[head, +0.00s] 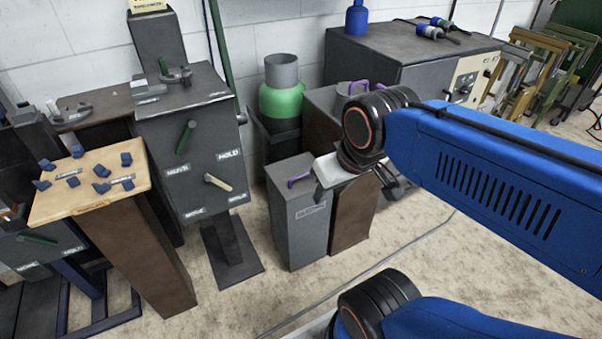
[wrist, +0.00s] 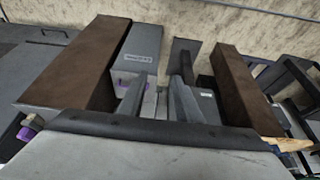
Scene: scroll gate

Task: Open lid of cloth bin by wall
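A tall grey bin (head: 300,225) with a purple handle (head: 299,180) and an unreadable front label stands on the floor, its top flat and closed. It also shows in the wrist view (wrist: 140,48). A second bin (head: 324,103) with a purple handle (head: 357,86) stands behind it near the wall, partly hidden by my arm. I cannot read which is the cloth bin. My gripper (head: 385,183) is above and to the right of the grey bin, partly hidden by my own wrist. In the wrist view its fingers (wrist: 158,88) are apart, with no object visibly held.
A brown-sided block (head: 352,215) stands right beside the grey bin. A grey lever box (head: 190,145) and a wooden-topped pedestal (head: 90,187) are on the left. A green-banded cylinder (head: 281,103) and a large grey cabinet (head: 400,55) are behind. The front floor is mostly clear, with a cable (head: 375,263).

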